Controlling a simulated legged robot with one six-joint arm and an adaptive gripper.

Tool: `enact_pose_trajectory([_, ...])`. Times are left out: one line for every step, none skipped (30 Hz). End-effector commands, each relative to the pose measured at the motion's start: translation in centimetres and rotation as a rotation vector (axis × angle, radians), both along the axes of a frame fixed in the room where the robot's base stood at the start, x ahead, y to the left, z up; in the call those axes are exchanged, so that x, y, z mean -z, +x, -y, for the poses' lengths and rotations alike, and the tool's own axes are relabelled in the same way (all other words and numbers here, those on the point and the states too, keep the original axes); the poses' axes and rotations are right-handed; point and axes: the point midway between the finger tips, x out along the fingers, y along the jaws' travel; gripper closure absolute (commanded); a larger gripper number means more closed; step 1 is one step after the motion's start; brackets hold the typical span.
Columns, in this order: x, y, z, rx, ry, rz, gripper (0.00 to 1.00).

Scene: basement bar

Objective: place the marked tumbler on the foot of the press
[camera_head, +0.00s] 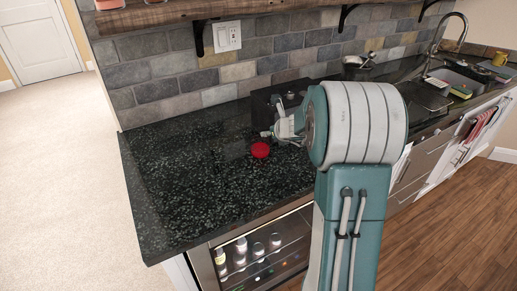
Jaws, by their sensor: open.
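A small, bright red round thing (260,149) sits on the dark speckled counter; it may be the marked tumbler or its mark, but no clear glass shape shows. My gripper (267,134) is open just above and behind it in the picture, pointing left; I cannot tell if they touch. A black boxy thing (262,104) stands against the tiled wall behind my gripper, and may be the press. Its foot and right side are hidden by my arm and gripper.
The counter (190,185) is clear to the left and front. A shelf (200,12) on black brackets hangs above. A sink with a tall faucet (437,40) and several items lies at the right. A glass-fronted bottle cooler (262,250) is below.

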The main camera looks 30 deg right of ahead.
Motion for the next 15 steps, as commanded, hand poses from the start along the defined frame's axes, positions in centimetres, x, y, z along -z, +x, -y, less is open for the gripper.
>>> enact_pose_trajectory([0.17,0.2,0.06,0.0,0.0,0.0,0.55])
enact_pose_trajectory([0.2,0.27,0.08,0.001,0.0,0.001,0.55])
enact_pose_trajectory([0.2,0.29,0.08,0.001,-0.001,0.001,0.55])
enact_pose_trajectory([0.19,0.28,0.06,0.001,-0.001,0.001,0.55])
enact_pose_trajectory([0.16,0.28,0.02,0.001,-0.001,0.001,0.55])
enact_pose_trajectory([0.16,0.27,-0.02,0.002,-0.001,0.001,0.55])
enact_pose_trajectory([0.14,0.27,-0.04,0.0,-0.001,0.001,0.55])
enact_pose_trajectory([0.14,0.27,-0.04,0.0,-0.001,0.001,0.6])
enact_pose_trajectory([0.14,0.27,-0.05,0.0,-0.001,0.001,0.78])
enact_pose_trajectory([0.14,0.27,-0.06,0.0,-0.001,0.001,0.91])
enact_pose_trajectory([0.13,0.26,-0.09,0.001,-0.002,0.001,1.0])
enact_pose_trajectory([0.13,0.26,-0.12,0.001,-0.002,0.001,1.0])
enact_pose_trajectory([0.13,0.26,-0.12,0.001,-0.002,0.001,1.0])
enact_pose_trajectory([0.13,0.26,-0.12,0.001,-0.002,0.001,1.0])
enact_pose_trajectory([0.15,0.26,-0.1,0.001,-0.002,0.0,1.0])
